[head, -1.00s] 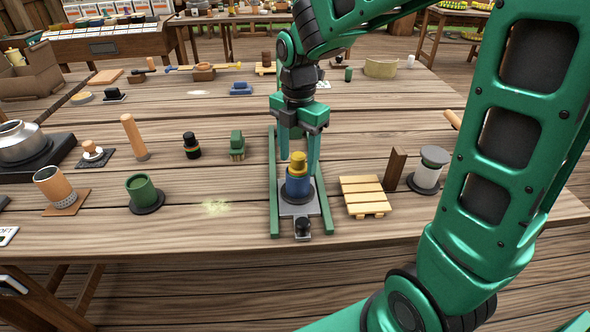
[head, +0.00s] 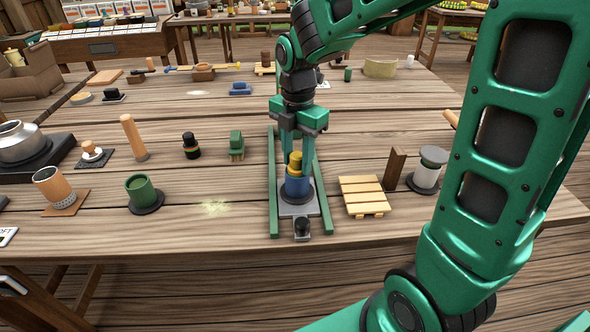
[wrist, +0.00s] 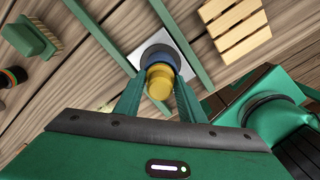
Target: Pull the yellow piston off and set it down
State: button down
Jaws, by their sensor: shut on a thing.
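The yellow piston (head: 295,162) stands upright in the top of a blue cylinder (head: 296,187). The cylinder stands on a grey plate (head: 292,210) between two green rails. My gripper (head: 297,165) points down from above with its fingers on either side of the piston, shut on it. In the wrist view the piston (wrist: 160,80) sits between the two green fingers, with the blue cylinder (wrist: 160,54) behind it. The piston is still in line with the cylinder; how deep it reaches inside is hidden.
A green cup (head: 143,194) and a green brush (head: 236,146) stand left. Bare tabletop lies around the powdery patch (head: 215,207).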

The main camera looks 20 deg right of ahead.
jog(key=shift+r, duration=2.4)
jog(key=shift+r, duration=1.9)
